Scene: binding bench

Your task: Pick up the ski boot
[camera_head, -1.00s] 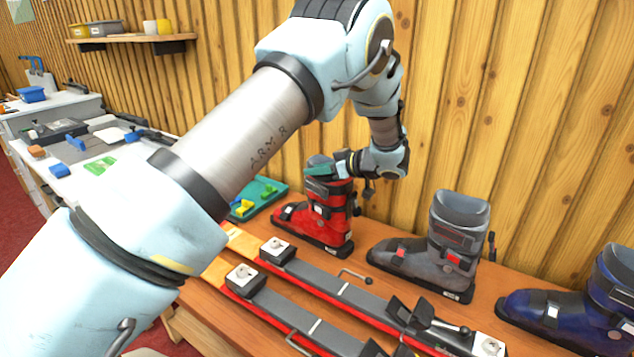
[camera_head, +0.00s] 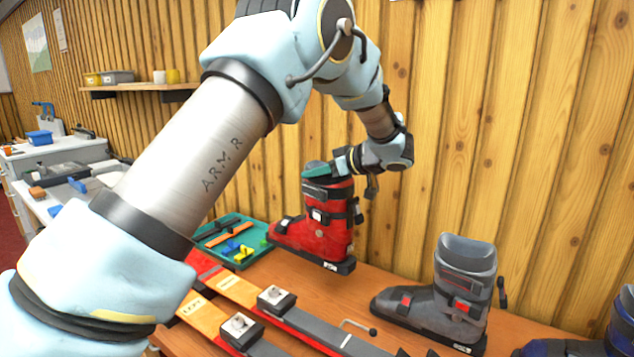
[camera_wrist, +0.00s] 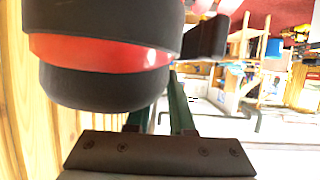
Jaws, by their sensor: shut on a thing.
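A red ski boot (camera_head: 322,225) with a black sole and cuff is held upright in the head view, near the wood wall. My gripper (camera_head: 318,170) is shut on the top of its cuff. The boot appears raised a little above the bench. In the wrist view the boot (camera_wrist: 100,55) fills the upper left as a red and black rounded shape, and my gripper's fingers (camera_wrist: 160,110) reach up to it. A grey ski boot (camera_head: 445,295) stands on the bench to the right. A blue ski boot (camera_head: 590,345) is partly cut off at the right edge.
Skis with bindings (camera_head: 270,305) lie on the wooden bench (camera_head: 375,280) in front. A teal tray (camera_head: 245,262) with small coloured tools sits left of the red boot. A shelf (camera_head: 140,88) hangs on the wall behind, and a white workbench (camera_head: 55,150) stands far left.

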